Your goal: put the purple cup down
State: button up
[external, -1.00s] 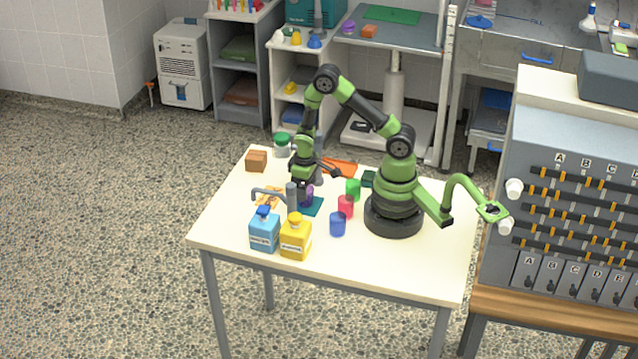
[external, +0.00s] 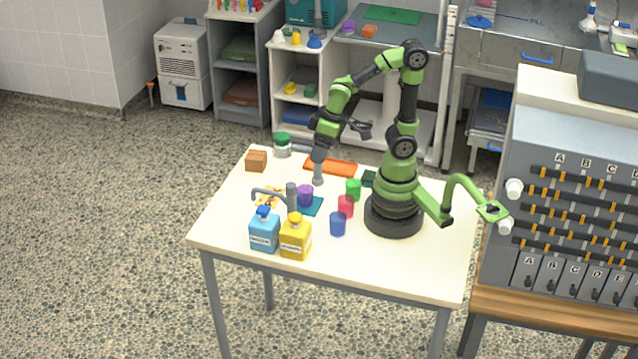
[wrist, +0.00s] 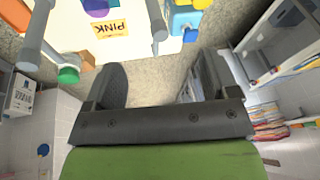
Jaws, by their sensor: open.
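The purple cup (external: 305,196) stands upright on the table in the external view, at the teal square (external: 315,208). It seems to overlap the square's left part; its exact base contact is hard to tell. In the wrist view the purple cup (wrist: 96,4) is cut off by the top edge. My gripper (external: 358,130) is open and empty, raised above the table, up and to the right of the cup and clear of it. Its two dark fingers stand apart in the wrist view (wrist: 162,78).
Two grey posts (external: 292,196) (external: 318,170) with bent arms stand close to the cup. Blue (external: 264,232) and yellow (external: 295,238) bottles stand in front. Red (external: 346,206), green (external: 353,188) and blue (external: 338,225) cups stand right. An orange tray (external: 335,167) lies behind.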

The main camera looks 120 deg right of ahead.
jog(key=s+a+r+n+t+y, duration=0.2)
jog(key=s+a+r, duration=0.3)
jog(key=a, duration=0.4)
jog(key=shift+s+r+n+t, duration=0.15)
jog(key=shift+s+n+t, duration=0.15)
jog(key=shift+s+t, duration=0.5)
jog(key=shift+s+d, duration=0.1)
jog(key=shift+c, duration=0.4)
